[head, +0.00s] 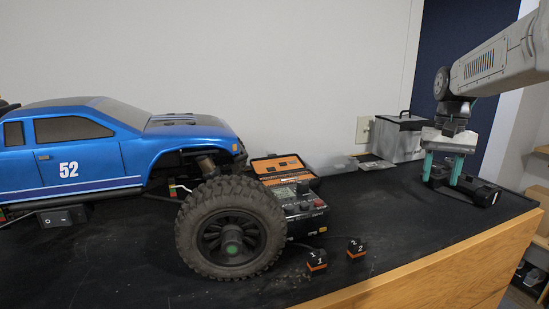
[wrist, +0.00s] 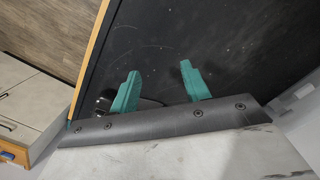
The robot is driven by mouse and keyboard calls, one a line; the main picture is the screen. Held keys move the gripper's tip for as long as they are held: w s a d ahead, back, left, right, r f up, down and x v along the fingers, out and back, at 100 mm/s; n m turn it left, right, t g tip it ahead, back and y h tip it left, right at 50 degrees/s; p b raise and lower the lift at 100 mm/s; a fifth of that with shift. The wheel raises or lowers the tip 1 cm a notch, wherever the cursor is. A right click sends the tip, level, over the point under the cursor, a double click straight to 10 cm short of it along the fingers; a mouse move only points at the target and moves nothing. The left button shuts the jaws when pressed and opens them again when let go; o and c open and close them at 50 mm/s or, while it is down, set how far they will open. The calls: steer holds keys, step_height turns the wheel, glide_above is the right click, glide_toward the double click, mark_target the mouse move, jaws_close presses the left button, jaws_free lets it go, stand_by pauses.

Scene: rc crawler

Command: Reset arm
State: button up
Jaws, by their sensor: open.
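My gripper (head: 442,168) is at the right of the head view, pointing down above the right end of the black-topped bench (head: 410,205). Its two teal fingers are apart, with nothing seen between them. A black device (head: 478,190) lies on the bench at the fingers; I cannot tell whether they touch it. In the wrist view my gripper (wrist: 158,70) shows spread fingers over the bare black bench top (wrist: 165,35). A dark object (wrist: 104,99) with a cable shows beside the left finger, partly hidden.
A blue crawler (head: 75,150) numbered 52 stands at the left, its large tyre (head: 232,230) in front. A charger (head: 302,205), an orange-lined case (head: 280,170) and two small black blocks (head: 316,262) (head: 356,248) are mid-bench. A grey metal box (head: 398,138) stands behind.

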steer(key=s+a+f+n, duration=0.1)
steer(key=s+a, duration=0.3)
steer(key=s, duration=0.7)
steer(key=s+a+f+n+t, duration=0.1)
steer(key=s+a, duration=0.4)
steer(key=s, duration=0.6)
steer(key=s+a+f+n+t, duration=0.1)
steer(key=s+a, duration=0.4)
steer(key=s, duration=0.6)
step_height(320, 180, down, 2)
steer(key=shift+f+n, duration=0.25)
steer(key=shift+n, duration=0.55)
steer(key=shift+s, duration=0.1)
